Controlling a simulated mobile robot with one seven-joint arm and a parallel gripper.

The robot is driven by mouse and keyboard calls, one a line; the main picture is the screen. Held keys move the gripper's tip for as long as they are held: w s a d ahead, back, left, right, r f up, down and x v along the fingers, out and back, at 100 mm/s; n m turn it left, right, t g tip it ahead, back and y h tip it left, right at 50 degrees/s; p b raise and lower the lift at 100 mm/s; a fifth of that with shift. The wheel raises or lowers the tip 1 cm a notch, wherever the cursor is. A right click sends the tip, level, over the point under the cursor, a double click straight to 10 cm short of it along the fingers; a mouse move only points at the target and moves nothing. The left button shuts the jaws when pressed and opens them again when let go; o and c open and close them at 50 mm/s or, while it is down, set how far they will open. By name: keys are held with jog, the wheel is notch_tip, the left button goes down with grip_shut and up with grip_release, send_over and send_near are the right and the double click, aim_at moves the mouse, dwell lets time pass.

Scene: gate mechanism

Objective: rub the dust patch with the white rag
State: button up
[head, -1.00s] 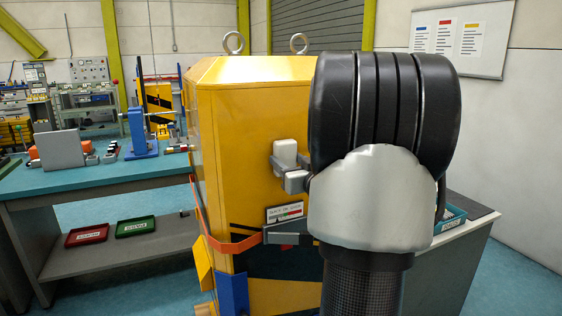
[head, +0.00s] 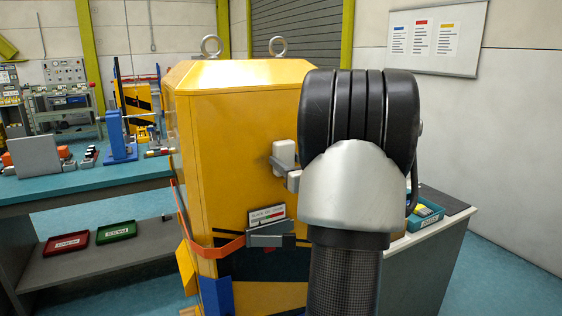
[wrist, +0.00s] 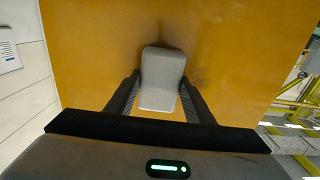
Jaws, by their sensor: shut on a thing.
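The white rag (head: 284,152) is a pale, rounded block at the front face of the yellow cabinet (head: 215,140). My gripper (head: 284,171) is shut on it. In the wrist view the rag (wrist: 161,75) sits between the two dark fingers of my gripper (wrist: 160,90), against or very close to the yellow face; I cannot tell whether it touches. A faint darker smudge (wrist: 165,32) shows on the face just beyond the rag. It may be the dust patch or partly shadow. In the head view my arm hides the right part of the face.
A label plate (head: 267,214) and a grey bracket (head: 270,235) stick out below my gripper, joined to an orange band (head: 215,247). A workbench (head: 90,188) stands at left. A blue-green bin (head: 424,214) sits on a counter at right.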

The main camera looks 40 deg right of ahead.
aim_at(251, 162)
jog(key=shift+s+d+p, duration=0.55)
jog(key=shift+d+p, duration=0.05)
jog(key=shift+d, duration=1.7)
jog(key=shift+w+a+b, duration=0.4)
jog(key=shift+a+b, duration=0.15)
jog(key=shift+a, duration=1.15)
jog(key=shift+w+a+b, duration=0.4)
jog(key=shift+a+b, duration=0.2)
jog(key=shift+a, duration=1.1)
jog(key=shift+w+a+b, duration=0.4)
jog(key=shift+a+b, duration=0.15)
jog(key=shift+a, duration=1.15)
jog(key=shift+w+a+b, duration=0.25)
jog(key=shift+a+b, duration=0.1)
jog(key=shift+a, duration=0.5)
jog(key=shift+w+a+b, duration=0.25)
jog(key=shift+a+b, duration=0.05)
jog(key=shift+a, duration=0.5)
jog(key=shift+v, duration=2.95)
jog(key=shift+s, duration=0.1)
